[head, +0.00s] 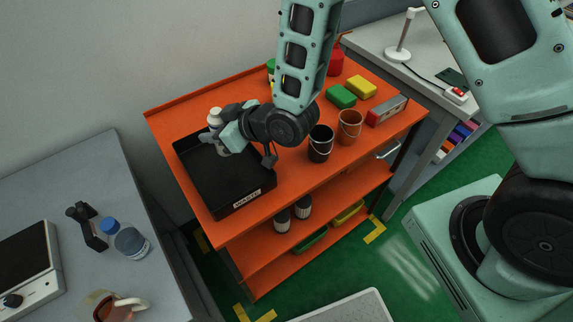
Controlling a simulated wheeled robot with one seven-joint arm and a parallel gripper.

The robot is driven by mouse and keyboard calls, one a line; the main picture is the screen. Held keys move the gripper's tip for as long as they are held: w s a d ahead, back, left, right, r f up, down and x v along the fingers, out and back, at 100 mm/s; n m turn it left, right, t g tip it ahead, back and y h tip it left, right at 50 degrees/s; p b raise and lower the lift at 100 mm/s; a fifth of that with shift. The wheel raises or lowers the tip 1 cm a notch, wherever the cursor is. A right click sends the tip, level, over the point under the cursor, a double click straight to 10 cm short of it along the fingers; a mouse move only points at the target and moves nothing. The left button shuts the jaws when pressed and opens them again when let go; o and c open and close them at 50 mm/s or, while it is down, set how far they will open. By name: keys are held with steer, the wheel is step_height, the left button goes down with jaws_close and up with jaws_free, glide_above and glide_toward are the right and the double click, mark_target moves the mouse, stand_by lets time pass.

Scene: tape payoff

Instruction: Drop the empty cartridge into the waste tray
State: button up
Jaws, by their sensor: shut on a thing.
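The black waste tray (196,188) lies on the orange top of the cart at its left end, with a white label on its front wall. My gripper (224,144) reaches in from the right over the back part of the tray. It is shut on a small pale grey piece, which appears to be the empty cartridge. The fingers and wrist hide much of it, so its shape is unclear. The visible tray floor looks bare.
A white bottle-like thing (215,117) is close behind my gripper. Black (320,143) and brown (349,127) buckets stand right of the tray. Green (341,96) and yellow (361,87) blocks lie farther back.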

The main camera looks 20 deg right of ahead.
steer(key=shift+f+b, duration=0.35)
steer(key=shift+f, duration=0.6)
steer(key=o, duration=1.2)
steer(key=shift+c, duration=0.2)
steer(key=p+v, duration=0.4)
steer(key=v, duration=0.5)
steer(key=shift+d+r+p, duration=0.15)
steer(key=shift+r+p, duration=0.2)
steer(key=shift+r, duration=0.1)
